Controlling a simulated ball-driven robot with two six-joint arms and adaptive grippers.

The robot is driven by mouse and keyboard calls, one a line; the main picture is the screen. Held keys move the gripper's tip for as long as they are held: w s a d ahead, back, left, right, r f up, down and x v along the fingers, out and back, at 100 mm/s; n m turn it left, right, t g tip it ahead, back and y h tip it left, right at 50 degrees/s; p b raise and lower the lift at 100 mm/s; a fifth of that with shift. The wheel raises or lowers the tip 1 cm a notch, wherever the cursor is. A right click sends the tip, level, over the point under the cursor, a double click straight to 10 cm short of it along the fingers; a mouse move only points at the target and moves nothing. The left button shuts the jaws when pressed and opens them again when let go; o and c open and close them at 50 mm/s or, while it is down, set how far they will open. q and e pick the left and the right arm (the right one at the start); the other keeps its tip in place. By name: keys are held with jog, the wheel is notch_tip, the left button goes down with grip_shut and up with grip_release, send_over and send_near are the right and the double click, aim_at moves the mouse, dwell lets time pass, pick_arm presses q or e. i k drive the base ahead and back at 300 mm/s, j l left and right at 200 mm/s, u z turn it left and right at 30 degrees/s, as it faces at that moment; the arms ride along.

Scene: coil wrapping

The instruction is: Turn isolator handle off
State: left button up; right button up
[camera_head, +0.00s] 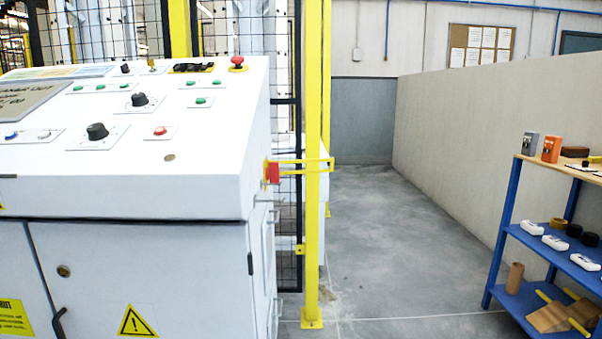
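A red handle-like part (272,172), which looks like the isolator handle, sticks out from the right side of the white control cabinet (200,200), just below its sloped panel. I see it nearly edge-on, so its turned position cannot be told. A yellow bar (305,160) runs beside it toward the yellow post (312,240). Neither of my grippers is in view.
The sloped panel carries black knobs (97,131), small buttons and a red mushroom button (237,62). A mesh fence (288,220) stands behind the cabinet. Open grey floor (400,240) lies right of the post. A blue shelf (500,235) with tools stands at the right.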

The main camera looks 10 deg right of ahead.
aim_at(273, 171)
jog(key=l+u, duration=0.2)
jog(key=l, duration=0.75)
jog(key=u, duration=0.55)
jog(key=i+l+u, duration=0.2)
jog(key=l+u, duration=0.15)
jog(key=u, duration=0.15)
jog(key=i+l+u, duration=0.15)
jog(key=l+u, duration=0.3)
